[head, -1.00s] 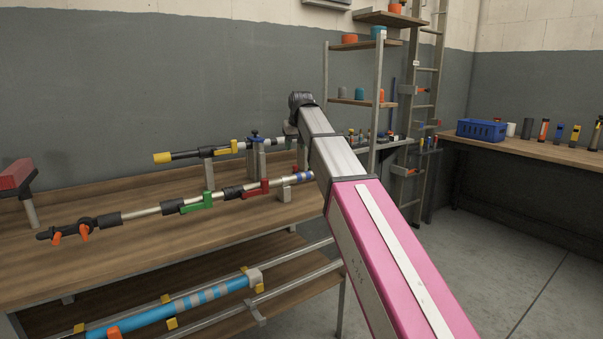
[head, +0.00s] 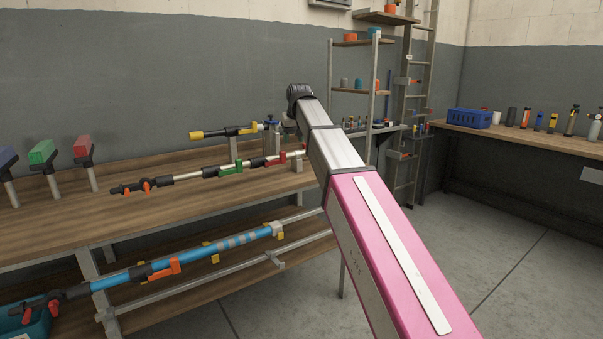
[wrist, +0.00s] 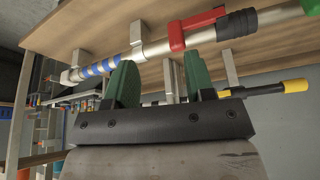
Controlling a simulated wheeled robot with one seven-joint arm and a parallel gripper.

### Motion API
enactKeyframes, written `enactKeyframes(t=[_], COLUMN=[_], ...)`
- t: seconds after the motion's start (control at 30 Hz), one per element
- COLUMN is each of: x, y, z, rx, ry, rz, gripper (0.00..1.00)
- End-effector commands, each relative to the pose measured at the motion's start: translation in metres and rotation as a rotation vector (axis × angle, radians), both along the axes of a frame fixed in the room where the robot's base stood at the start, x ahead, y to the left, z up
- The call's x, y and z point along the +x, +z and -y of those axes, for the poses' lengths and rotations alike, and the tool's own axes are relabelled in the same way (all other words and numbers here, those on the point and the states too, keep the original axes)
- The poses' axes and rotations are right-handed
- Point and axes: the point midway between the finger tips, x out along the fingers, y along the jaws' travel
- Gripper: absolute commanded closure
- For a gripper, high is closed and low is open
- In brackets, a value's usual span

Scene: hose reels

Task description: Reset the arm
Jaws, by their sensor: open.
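My arm (head: 385,245), pink with a grey metal far section, reaches up and away across the head view. It ends in a dark joint (head: 299,92) in front of the wall and bench. My gripper (wrist: 160,68) does not show clearly in the head view. In the wrist view its two green fingers stand apart on a dark bar, with nothing visibly held. A silver pole with blue bands (wrist: 97,67) and a red clamp (wrist: 177,36) passes behind the fingers. I cannot tell how far the fingers are from it.
The wooden bench (head: 60,220) on the left carries poles on stands and coloured blocks (head: 82,146) on posts. A blue pole (head: 195,255) lies on its lower shelf. A shelf rack and ladder stand behind. A blue crate (head: 469,118) sits on the right counter. The floor (head: 480,265) is clear.

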Motion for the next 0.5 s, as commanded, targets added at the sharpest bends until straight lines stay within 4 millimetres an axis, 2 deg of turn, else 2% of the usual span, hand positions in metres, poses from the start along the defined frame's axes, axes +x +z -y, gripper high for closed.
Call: enactKeyframes(t=[0.3, 0.5], x=[-0.006, -0.014], y=[-0.037, -0.074], z=[0.015, 0.029], rx=[-0.005, -0.011], ry=[-0.019, -0.038], rz=[-0.022, -0.044], gripper=[0.51, 0.51])
